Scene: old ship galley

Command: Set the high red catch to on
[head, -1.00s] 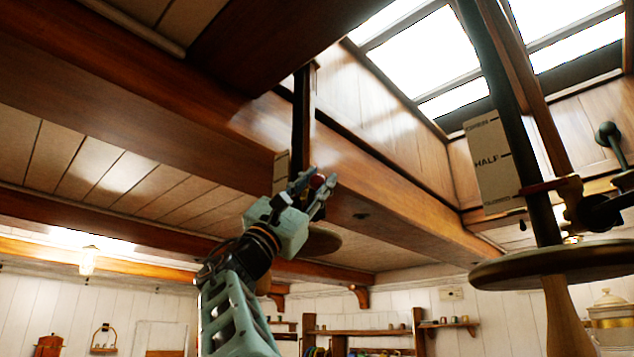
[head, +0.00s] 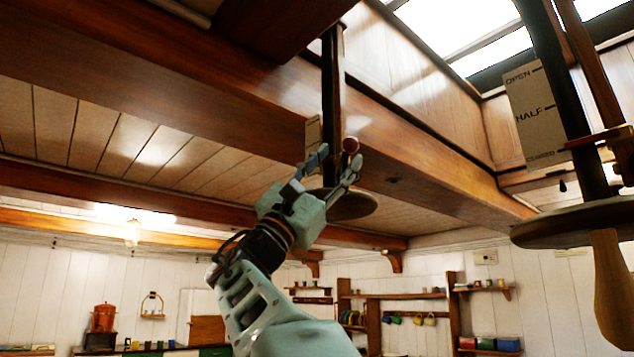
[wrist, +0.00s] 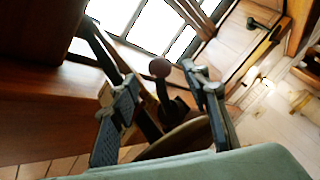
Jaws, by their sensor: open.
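The high red catch shows as a dark red ball knob (head: 350,145) on a dark upright post (head: 331,90) under the ceiling beam. A pale plate (head: 313,132) stands left of the knob; its markings are too small to read. A round wooden disc (head: 352,204) is below. My gripper (head: 339,157) is open, pointing up, its fingertips on either side of and just below the knob. In the wrist view the knob (wrist: 160,67) shows between the fingertips of my gripper (wrist: 158,80), with visible gaps on both sides. I cannot tell the catch's setting.
A nearer post at right carries a plate (head: 541,115) marked OPEN, HALF and CLOSED, a red pointer (head: 598,137) near CLOSED, and a wide disc (head: 575,223). A heavy wooden beam (head: 250,90) runs above my arm. Shelves (head: 400,296) line the back wall.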

